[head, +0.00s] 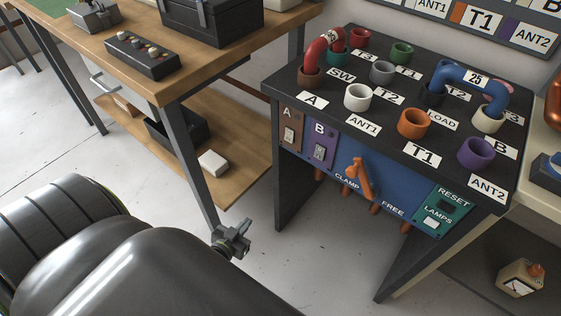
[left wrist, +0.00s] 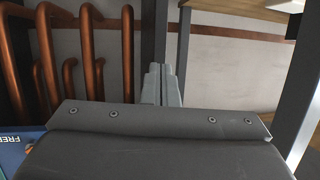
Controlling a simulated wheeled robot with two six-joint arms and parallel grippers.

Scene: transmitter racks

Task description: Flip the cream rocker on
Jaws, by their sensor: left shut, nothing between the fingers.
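The rack's blue front panel (head: 385,190) carries several small rockers. A pale rocker (head: 289,135) sits on the brown A plate, another (head: 319,152) on the purple B plate. A whitish rocker (head: 431,222) sits under LAMPS on the green plate at the right end. Which one is cream is hard to tell at this size, as are their tilts. My left gripper (head: 236,240) is shut and empty, in front of and below the panel, apart from it. Its closed fingers also show in the left wrist view (left wrist: 162,85). My right gripper is out of view.
An orange lever (head: 359,180) juts from the panel between CLAMP and FREE. Coloured sockets and red and blue (head: 470,76) U-links stand on the rack top. A wooden bench (head: 185,75) stands left. Copper pipes (left wrist: 88,60) run under the rack in the wrist view.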

